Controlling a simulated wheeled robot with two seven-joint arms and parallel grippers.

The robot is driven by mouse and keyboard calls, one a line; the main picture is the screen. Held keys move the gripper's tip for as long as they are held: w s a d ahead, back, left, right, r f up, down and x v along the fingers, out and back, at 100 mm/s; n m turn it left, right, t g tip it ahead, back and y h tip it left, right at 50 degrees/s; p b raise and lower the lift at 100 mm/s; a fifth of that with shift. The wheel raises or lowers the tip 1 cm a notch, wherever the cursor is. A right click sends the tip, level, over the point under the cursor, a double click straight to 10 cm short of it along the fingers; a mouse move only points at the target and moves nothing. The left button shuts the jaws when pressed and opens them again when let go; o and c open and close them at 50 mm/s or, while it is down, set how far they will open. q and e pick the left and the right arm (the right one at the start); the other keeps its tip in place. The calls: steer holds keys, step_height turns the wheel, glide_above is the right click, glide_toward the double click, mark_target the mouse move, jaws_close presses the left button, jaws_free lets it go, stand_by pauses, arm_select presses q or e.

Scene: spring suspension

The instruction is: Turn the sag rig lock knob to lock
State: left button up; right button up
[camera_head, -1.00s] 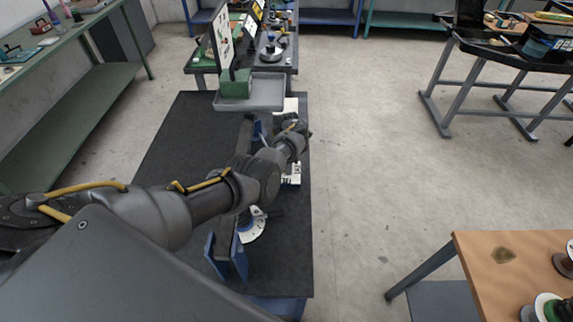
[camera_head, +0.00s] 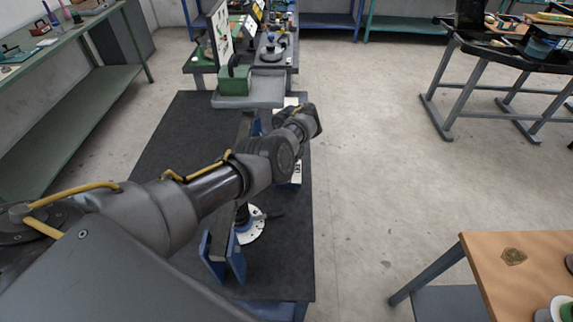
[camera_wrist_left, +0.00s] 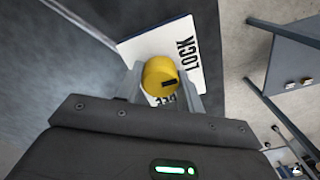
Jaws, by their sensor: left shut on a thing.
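The lock knob (camera_wrist_left: 159,73) is a round yellow knob with a black mark toward its lower right in the left wrist view. It stands on a white plate (camera_wrist_left: 150,44) printed LOCK at the right; a second word below the knob is mostly hidden. My left gripper (camera_wrist_left: 162,80) is shut on the knob, one finger on each side. In the head view my left arm reaches over the rig and hides the knob and fingertips. A white part of the rig's label (camera_head: 297,174) shows just below the arm. My right gripper is not in view.
The rig stands on a dark-topped bench (camera_head: 165,140), with a blue bracket (camera_head: 236,262) at the near end and a grey tray (camera_head: 262,88) at the far end. A wooden table (camera_head: 490,262) is at the lower right. The floor between is clear.

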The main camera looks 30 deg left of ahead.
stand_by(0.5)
arm_select(q)
steer(key=o, duration=1)
steer(key=shift+r, duration=0.1)
step_height(320, 180, up, 6)
steer(key=shift+f+p, duration=0.15)
steer(key=shift+p, duration=0.35)
step_height(320, 180, up, 4)
steer(key=p, duration=0.4)
steer(key=shift+r+p, duration=0.45)
steer(key=shift+p, duration=0.1)
